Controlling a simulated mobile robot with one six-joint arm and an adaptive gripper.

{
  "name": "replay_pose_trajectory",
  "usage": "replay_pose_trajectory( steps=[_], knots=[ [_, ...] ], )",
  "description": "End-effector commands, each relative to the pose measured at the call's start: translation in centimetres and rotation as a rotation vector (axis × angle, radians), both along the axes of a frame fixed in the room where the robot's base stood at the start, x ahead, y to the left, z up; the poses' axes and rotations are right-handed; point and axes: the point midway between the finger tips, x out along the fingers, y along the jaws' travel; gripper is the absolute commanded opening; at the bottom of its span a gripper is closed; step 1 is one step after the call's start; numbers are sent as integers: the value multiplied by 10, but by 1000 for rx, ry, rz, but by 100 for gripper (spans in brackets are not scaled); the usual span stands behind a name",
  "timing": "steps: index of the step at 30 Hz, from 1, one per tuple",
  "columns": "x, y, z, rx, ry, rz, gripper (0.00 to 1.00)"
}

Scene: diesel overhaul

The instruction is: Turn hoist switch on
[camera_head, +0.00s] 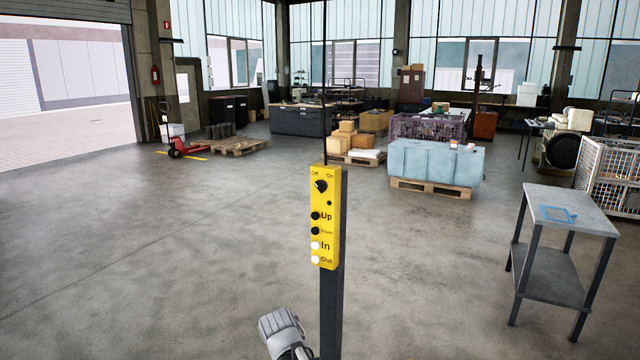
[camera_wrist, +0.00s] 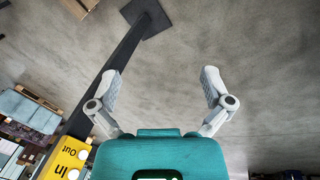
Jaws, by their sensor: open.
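The yellow hoist control box (camera_head: 328,232) is mounted on a dark upright post in the middle of the head view. Its black rotary switch (camera_head: 320,186) is at the top, between the labels Off and On; I cannot tell surely which way it points. Below it are buttons marked Up, Down, In and Out. My gripper (camera_head: 282,325) is below and left of the box, apart from it. In the wrist view my gripper (camera_wrist: 160,78) is open and empty. There the box (camera_wrist: 65,160) shows upside down at lower left, with the switch out of view.
The dark post (camera_head: 331,310) stands close to my gripper's right. A grey side table (camera_head: 570,209) is at the right. A blue crate on a pallet (camera_head: 430,187) stands farther back. The floor at the left is clear.

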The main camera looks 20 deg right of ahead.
Motion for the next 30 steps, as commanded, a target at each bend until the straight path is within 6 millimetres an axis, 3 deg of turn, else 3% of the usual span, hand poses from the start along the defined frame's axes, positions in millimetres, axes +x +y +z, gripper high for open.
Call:
replay_pose_trajectory(
  steps=[1,9,15,24,30],
  knots=[
    [18,-11,18,-59,-17,30,100],
    [97,-71,97,-454,-82,257,100],
    [155,-103,169,-767,-73,447,100],
    [236,-124,280,-1227,34,732,100],
    [270,-124,326,-1433,123,861,100]
  ],
)
